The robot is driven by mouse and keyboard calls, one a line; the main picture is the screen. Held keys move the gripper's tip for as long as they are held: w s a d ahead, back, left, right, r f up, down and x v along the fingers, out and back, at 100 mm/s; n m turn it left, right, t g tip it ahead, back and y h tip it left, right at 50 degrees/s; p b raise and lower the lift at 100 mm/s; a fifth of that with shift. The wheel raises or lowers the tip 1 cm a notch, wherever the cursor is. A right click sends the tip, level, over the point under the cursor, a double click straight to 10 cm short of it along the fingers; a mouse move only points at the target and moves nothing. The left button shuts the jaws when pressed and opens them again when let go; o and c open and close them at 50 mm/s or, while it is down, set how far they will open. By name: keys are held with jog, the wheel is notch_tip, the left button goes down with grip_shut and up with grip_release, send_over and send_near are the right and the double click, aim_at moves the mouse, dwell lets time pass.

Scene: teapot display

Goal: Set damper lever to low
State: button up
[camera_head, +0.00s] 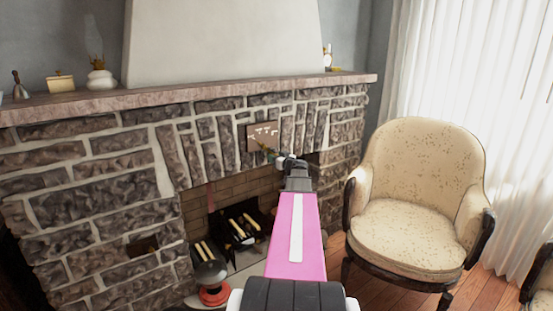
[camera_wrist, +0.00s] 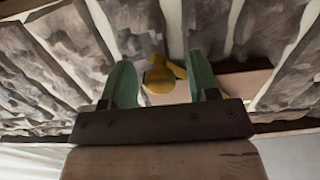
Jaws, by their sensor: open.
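The damper plate (camera_head: 263,133) is a small brown panel with white marks on the stone fireplace front. A small brass-coloured lever (camera_head: 267,151) shows at its lower edge in the head view, partly hidden by my gripper (camera_head: 283,160). In the wrist view, the yellow knob of the lever (camera_wrist: 160,75) sits between the two green fingers of my gripper (camera_wrist: 162,82). The fingers are open, one on each side of the knob. The left finger has a visible gap to it; the right finger is very close, and I cannot tell if it touches. The lever's setting is unreadable.
The stone fireplace (camera_head: 100,170) has a mantel (camera_head: 200,95) above, holding an oil lamp (camera_head: 100,75) and a bell (camera_head: 19,88). The firebox opening, with logs (camera_head: 238,228), lies below the plate. A cream armchair (camera_head: 415,225) stands close on the right.

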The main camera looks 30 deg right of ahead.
grip_shut()
jog(key=shift+s+a+f+m, duration=0.1)
jog(key=shift+a+f+m, duration=0.2)
jog(key=shift+a+m, duration=0.45)
jog(key=shift+a+f+m, duration=0.35)
jog(key=shift+m, duration=0.85)
jog(key=shift+s+a+f+m, duration=0.1)
jog(key=shift+a+f+m, duration=0.2)
jog(key=shift+a+m, duration=0.45)
jog(key=shift+d+m, duration=0.15)
jog(key=shift+m, duration=0.15)
grip_release()
